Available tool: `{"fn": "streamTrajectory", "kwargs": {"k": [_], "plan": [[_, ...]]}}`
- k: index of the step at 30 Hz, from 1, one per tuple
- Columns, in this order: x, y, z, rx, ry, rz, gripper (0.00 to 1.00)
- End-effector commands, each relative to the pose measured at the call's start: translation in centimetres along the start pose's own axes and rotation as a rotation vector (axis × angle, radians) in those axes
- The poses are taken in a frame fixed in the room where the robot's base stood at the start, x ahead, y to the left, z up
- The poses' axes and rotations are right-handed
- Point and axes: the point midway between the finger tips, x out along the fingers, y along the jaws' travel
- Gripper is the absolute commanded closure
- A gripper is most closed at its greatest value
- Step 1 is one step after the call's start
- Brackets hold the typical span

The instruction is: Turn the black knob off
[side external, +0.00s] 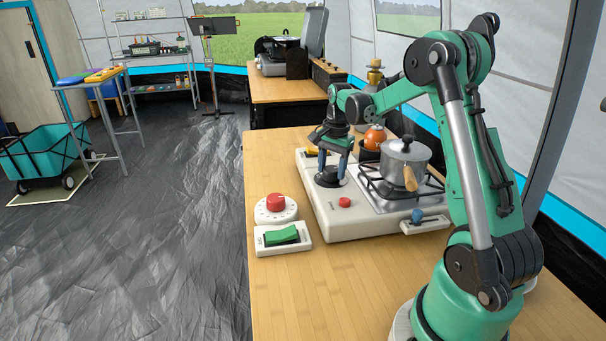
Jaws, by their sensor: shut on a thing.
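The black knob (328,180) sits on the left part of the white stove unit (362,222). My gripper (332,170) reaches down over the knob from above, with its blue-tipped fingers on either side of it. The gripper is shut on the knob. The fingers hide part of the knob, and I cannot tell which way its pointer faces.
A small red button (345,202) is in front of the knob. A steel pot (404,158) stands on the burner to the right, with a blue-handled slider (417,217) nearby. A red dial (276,203) and green rocker switch (283,235) lie left. The front tabletop is clear.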

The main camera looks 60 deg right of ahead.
Motion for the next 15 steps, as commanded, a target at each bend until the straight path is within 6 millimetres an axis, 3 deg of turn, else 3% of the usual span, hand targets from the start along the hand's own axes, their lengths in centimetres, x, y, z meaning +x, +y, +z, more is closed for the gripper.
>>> {"fn": "streamTrajectory", "kwargs": {"k": [15], "plan": [[-0.01,-0.04,0.04,0.186,0.011,0.0,1.0]]}}
